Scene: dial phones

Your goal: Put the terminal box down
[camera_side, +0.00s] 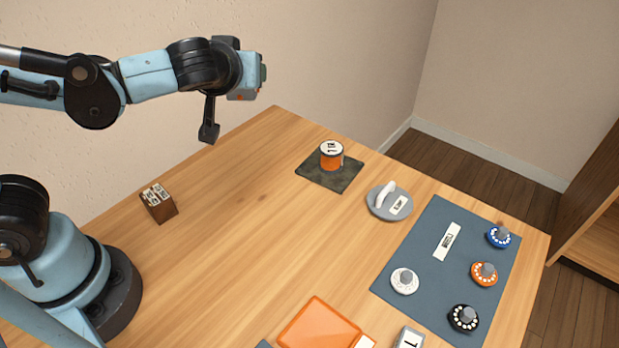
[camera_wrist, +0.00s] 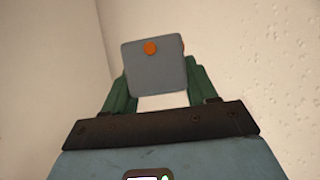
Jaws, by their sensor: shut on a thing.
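The terminal box (camera_wrist: 158,78) is grey with an orange dot on the face toward the wrist camera and another at its right edge. In the wrist view it sits between the two green fingers of my gripper (camera_wrist: 162,86), which is shut on it. In the side view my gripper (camera_side: 252,78) is high at the upper left, held out above the far left edge of the table (camera_side: 235,205). The box is small and partly hidden there, with orange-red dots near its lower edge. It is clear of the table.
An orange and white can (camera_side: 331,158) stands on a dark mat (camera_side: 345,184). A grey disc (camera_side: 379,208) bears a white handle. A blue-grey mat (camera_side: 425,240) carries several dials. An orange tray (camera_side: 318,328) is at the front, a brown labelled block (camera_side: 160,208) at left. The left-middle table is clear.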

